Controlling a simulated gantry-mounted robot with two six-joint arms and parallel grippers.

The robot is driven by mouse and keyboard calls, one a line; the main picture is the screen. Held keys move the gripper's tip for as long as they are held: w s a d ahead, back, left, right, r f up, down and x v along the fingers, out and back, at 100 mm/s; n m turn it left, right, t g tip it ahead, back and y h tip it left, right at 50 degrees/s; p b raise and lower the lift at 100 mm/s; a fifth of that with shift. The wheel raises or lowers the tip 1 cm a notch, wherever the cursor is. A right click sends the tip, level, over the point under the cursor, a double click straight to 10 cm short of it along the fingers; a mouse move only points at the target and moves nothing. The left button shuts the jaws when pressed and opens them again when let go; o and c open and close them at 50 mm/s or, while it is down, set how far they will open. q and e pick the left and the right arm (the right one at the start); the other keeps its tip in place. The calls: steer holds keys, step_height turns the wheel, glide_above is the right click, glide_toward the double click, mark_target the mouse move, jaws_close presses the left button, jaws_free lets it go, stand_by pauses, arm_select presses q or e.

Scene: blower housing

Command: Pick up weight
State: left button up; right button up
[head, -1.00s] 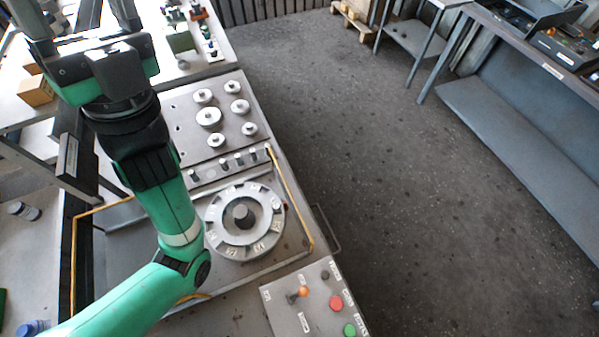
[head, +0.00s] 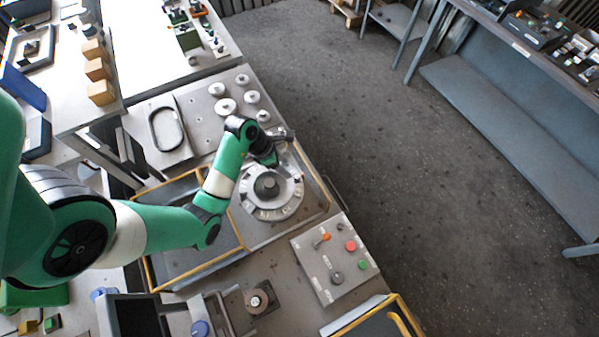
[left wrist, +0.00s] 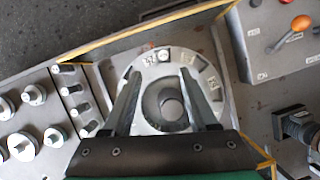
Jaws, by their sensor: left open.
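Several round silver weights with knobs stand on the grey panel (head: 190,125), among them a large weight (head: 226,106) and a smaller weight (head: 263,116). In the left wrist view, weights (left wrist: 53,138) show at the left edge, beside a row of small knobbed pieces (left wrist: 76,90). My left gripper (head: 280,137) is above the far side of the round dial (head: 290,205), just nearer than the weights. In the left wrist view its fingers (left wrist: 161,72) are open and empty, appearing on either side of the dial's dark hub (left wrist: 171,107); the height gap is unclear. My right gripper is not in view.
A control box (head: 335,262) with coloured buttons stands nearer than the dial. A yellow-edged frame (head: 195,277) borders the dial area. A small knobbed fixture (head: 258,300) sits at the front. White tables with boxes (head: 98,70) stand far left. Open floor lies right.

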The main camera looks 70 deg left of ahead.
mark_target(296, 176)
arm_select(q)
steer(key=x, duration=0.3)
steer(key=shift+w+f, duration=0.2)
steer(key=shift+f, duration=0.05)
steer(key=x, duration=0.1)
steer(key=b+x, duration=0.1)
steer(key=x, duration=0.1)
steer(key=b+x, duration=0.1)
steer(key=x, duration=0.1)
steer(key=shift+d+f, duration=0.1)
steer(key=shift+d, duration=0.25)
jaws_close()
